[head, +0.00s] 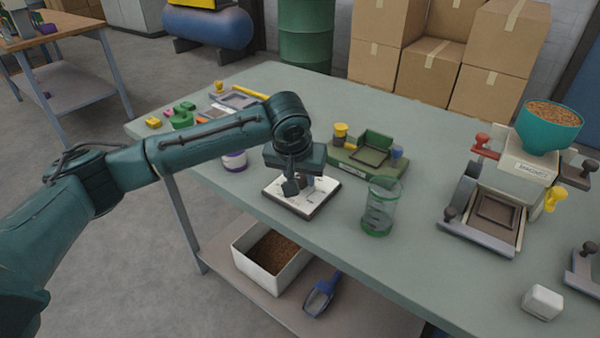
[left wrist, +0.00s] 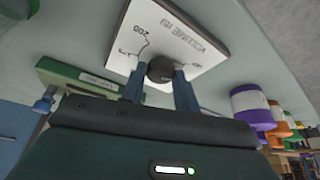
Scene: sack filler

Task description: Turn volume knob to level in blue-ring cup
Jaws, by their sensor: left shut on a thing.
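The volume plate (head: 325,197) is white with a dark edge and lies on the bench below my left gripper (head: 299,187). In the left wrist view the plate (left wrist: 190,30) shows volume lettering and a 200 mark. The dark round knob (left wrist: 160,68) sits between the two blue fingers of my left gripper (left wrist: 160,78), which is shut on it. The knob's pointer setting cannot be read. A clear cup (head: 381,205) with a green base stands right of the plate; I cannot make out a blue ring on it. My right gripper is not in view.
A green fixture (head: 368,152) stands behind the plate. A machine with a teal hopper (head: 549,128) stands at the right, and a white block (head: 542,302) lies near the front edge. A white-and-purple jar (head: 234,160) is left of the plate. A grain bin (head: 270,262) sits on the shelf below.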

